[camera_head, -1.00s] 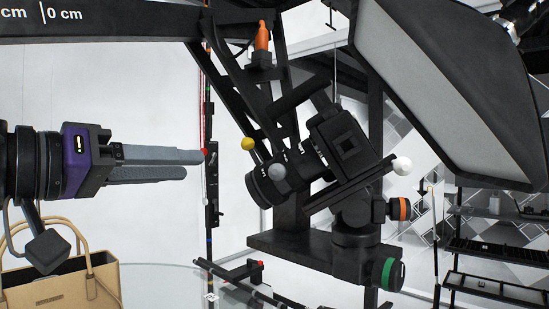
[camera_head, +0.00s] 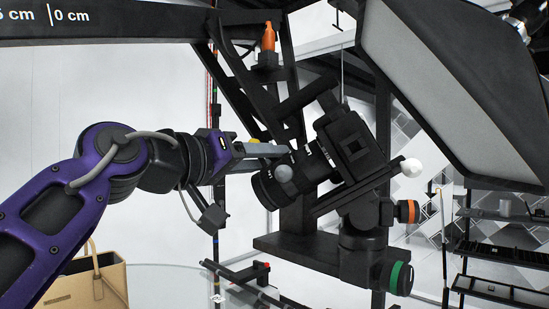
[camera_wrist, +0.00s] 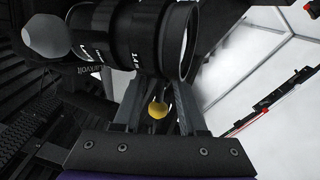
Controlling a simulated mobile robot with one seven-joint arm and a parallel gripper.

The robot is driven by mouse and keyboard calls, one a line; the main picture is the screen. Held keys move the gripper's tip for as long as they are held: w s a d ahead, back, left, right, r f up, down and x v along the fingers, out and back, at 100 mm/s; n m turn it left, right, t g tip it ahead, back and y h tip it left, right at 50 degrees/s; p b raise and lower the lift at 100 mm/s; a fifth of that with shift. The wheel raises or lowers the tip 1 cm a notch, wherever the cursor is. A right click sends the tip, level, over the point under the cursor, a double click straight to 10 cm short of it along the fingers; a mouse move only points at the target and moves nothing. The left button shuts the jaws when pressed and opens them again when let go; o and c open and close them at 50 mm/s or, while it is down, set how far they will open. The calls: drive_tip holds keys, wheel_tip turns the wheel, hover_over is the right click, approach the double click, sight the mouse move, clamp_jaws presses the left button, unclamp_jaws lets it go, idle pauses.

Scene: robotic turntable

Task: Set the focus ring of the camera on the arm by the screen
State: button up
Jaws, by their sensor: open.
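The black camera (camera_head: 345,145) sits tilted on its mount, its lens pointing down-left. Its ribbed lens barrel (camera_head: 312,166), with white markings, has a grey ball (camera_head: 284,174) on its near side. The lens (camera_wrist: 135,32) fills the top of the wrist view, and the grey ball (camera_wrist: 45,37) is at its left. My gripper (camera_head: 280,154) reaches the lens from the left, jaws open. In the wrist view my gripper (camera_wrist: 165,82) has its tips partly hidden by the lens; contact is unclear. A yellow ball (camera_wrist: 158,109) shows between the fingers.
A green-ringed knob (camera_head: 397,278) and an orange-ringed knob (camera_head: 408,211) are on the mount. A white ball (camera_head: 411,167) is right of the camera. A large light panel (camera_head: 445,90) hangs at upper right. A tan bag (camera_head: 100,285) stands at lower left.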

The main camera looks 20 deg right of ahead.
drive_tip(key=shift+x, duration=1.05)
clamp_jaws()
idle(0.7)
